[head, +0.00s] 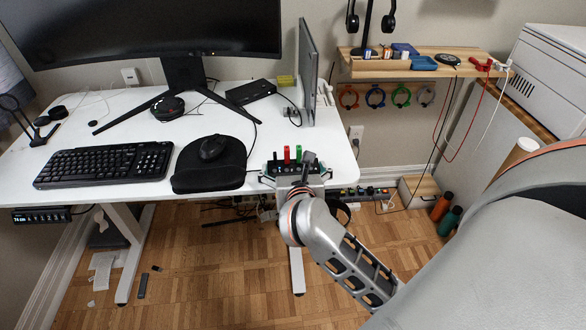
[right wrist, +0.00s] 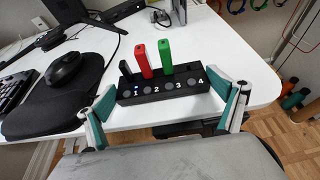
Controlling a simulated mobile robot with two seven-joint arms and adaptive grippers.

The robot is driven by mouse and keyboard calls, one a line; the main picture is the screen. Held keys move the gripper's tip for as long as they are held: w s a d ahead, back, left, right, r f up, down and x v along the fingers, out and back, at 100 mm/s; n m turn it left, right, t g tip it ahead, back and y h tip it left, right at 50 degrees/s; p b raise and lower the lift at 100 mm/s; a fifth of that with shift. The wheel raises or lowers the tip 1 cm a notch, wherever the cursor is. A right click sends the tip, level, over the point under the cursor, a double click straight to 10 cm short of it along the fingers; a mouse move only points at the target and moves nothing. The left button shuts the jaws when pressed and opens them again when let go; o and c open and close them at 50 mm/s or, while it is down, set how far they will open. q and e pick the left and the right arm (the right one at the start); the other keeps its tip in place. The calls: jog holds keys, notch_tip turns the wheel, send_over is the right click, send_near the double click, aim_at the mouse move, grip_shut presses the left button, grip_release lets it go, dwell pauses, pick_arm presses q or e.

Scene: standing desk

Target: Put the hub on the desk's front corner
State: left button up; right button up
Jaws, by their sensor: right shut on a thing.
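The hub (right wrist: 165,85) is a black bar with numbered ports, and a red, a green and a black stick stand up from it. In the head view the hub (head: 287,168) is at the right front corner of the white desk (head: 130,200). My right gripper (head: 294,174) is shut on the hub, with one finger at each end; its teal-edged fingers also show in the right wrist view (right wrist: 163,92). The hub looks level over the desktop by the front edge; I cannot tell whether it touches the surface. My left gripper is not in view.
A black mouse pad (head: 208,180) with a mouse (head: 212,147) lies just left of the hub. A keyboard (head: 105,165) is farther left. A thin upright panel (head: 308,75) stands behind. A power strip (head: 362,192) is below the desk's right side.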

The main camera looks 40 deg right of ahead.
jog(key=o, duration=1)
jog(key=shift+f, duration=0.1)
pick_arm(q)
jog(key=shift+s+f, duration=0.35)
pick_arm(e)
jog(key=shift+o, duration=0.2)
